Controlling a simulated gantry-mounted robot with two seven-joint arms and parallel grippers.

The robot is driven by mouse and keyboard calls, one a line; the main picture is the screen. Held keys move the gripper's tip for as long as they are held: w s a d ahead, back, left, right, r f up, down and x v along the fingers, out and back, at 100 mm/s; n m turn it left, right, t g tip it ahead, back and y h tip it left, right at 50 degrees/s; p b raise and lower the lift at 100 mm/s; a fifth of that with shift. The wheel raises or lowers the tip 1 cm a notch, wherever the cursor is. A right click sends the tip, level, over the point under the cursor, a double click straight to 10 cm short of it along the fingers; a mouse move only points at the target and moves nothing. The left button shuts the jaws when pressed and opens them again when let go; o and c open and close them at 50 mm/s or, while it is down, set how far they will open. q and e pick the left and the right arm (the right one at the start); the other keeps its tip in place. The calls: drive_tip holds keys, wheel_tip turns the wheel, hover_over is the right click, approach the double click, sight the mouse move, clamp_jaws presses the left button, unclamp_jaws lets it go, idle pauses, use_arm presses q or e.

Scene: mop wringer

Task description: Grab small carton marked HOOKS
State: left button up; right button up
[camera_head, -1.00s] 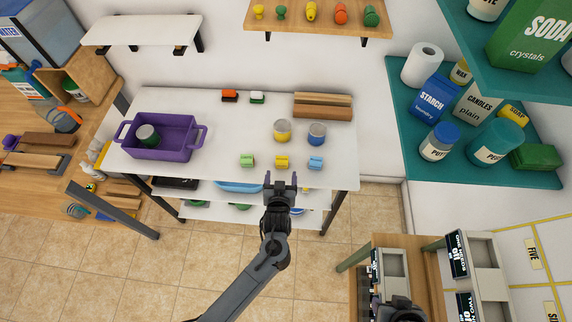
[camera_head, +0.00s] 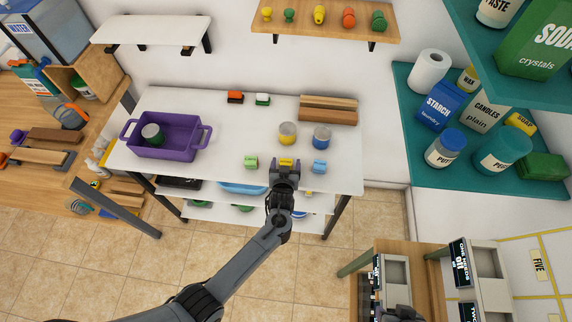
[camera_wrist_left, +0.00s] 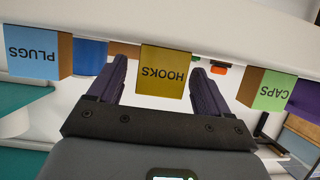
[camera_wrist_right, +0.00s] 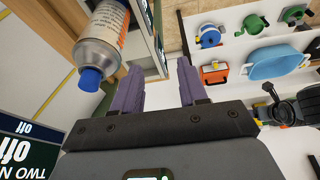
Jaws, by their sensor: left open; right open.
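The small yellow carton (camera_head: 286,162) stands near the front edge of the white table, between a green carton (camera_head: 251,162) and a blue carton (camera_head: 319,167). In the left wrist view the yellow carton (camera_wrist_left: 163,72) reads HOOKS, upside down, and shows between my two fingers. My left gripper (camera_head: 285,166) is open at it, one finger on each side; I cannot tell whether they touch it. The left wrist view labels the blue carton PLUGS (camera_wrist_left: 38,52) and the green one CAPS (camera_wrist_left: 270,90). My right gripper (camera_wrist_right: 160,85) is open and empty, away from the cartons.
Behind the cartons stand a yellow can (camera_head: 287,133) and a blue can (camera_head: 321,136). A purple bin (camera_head: 165,136) is at the table's left. Wooden blocks (camera_head: 328,110) lie at the back right. A spray can (camera_wrist_right: 101,45) is near my right gripper.

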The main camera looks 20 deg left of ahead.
use_arm(q)
drive_tip(key=c, duration=1)
drive_tip(key=shift+c, duration=0.2)
